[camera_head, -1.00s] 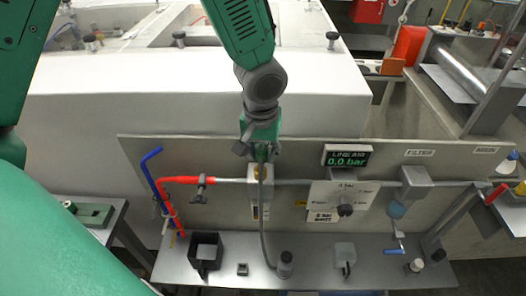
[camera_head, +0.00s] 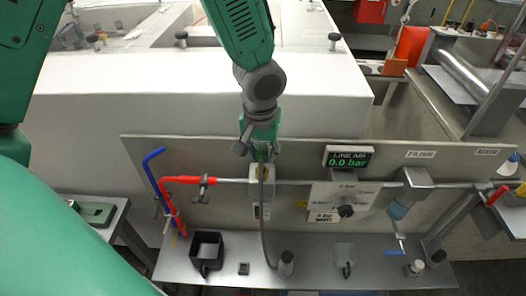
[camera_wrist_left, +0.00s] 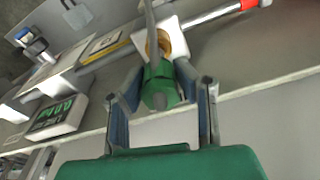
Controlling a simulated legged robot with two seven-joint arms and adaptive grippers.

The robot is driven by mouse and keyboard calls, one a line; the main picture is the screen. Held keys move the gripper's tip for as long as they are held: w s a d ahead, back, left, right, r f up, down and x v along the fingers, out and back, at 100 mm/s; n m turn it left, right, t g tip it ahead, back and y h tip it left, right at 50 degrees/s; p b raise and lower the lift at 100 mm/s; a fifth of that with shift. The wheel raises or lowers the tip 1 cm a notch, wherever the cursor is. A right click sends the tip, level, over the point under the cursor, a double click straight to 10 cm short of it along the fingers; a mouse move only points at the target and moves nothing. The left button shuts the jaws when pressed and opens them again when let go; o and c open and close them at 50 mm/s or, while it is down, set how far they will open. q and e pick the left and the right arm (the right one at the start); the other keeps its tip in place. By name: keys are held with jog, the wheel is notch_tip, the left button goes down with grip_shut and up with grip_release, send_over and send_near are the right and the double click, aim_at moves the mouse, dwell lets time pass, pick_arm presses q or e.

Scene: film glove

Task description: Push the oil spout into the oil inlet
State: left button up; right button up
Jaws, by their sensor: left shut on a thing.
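My left gripper (camera_head: 261,148) is in front of the panel, at the white oil inlet block on the pipe. In the left wrist view its two fingers (camera_wrist_left: 163,104) are shut on the green oil spout (camera_wrist_left: 160,82), one on each side. A thin grey tube (camera_head: 267,222) runs from the spout down to a small dark container (camera_head: 286,263) on the shelf. The brass-coloured round oil inlet (camera_wrist_left: 160,43) in its white block (camera_wrist_left: 178,38) is right by the spout's end. The spout partly covers it, so I cannot tell how deep the spout sits. My right gripper is out of view.
The line air display (camera_head: 349,157) reads 0.0 bar, right of my gripper. A dial (camera_head: 345,210) sits below it. A black square cup (camera_head: 206,252) and other small parts are on the shelf.

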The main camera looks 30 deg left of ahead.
aim_at(261, 151)
pick_arm(q)
jog(key=shift+p, duration=0.45)
dwell(0.6)
jog(key=shift+f+b, duration=0.8)
jog(key=shift+f, duration=0.45)
jog(key=o, duration=1.1)
jog(key=shift+o, duration=0.2)
jog(key=shift+r, duration=0.15)
jog(key=shift+r, duration=0.25)
jog(key=r, duration=0.7)
jog(key=s+r, duration=0.1)
jog(key=r, duration=0.3)
jog(key=shift+s+d, duration=0.1)
jog(key=shift+d, duration=0.2)
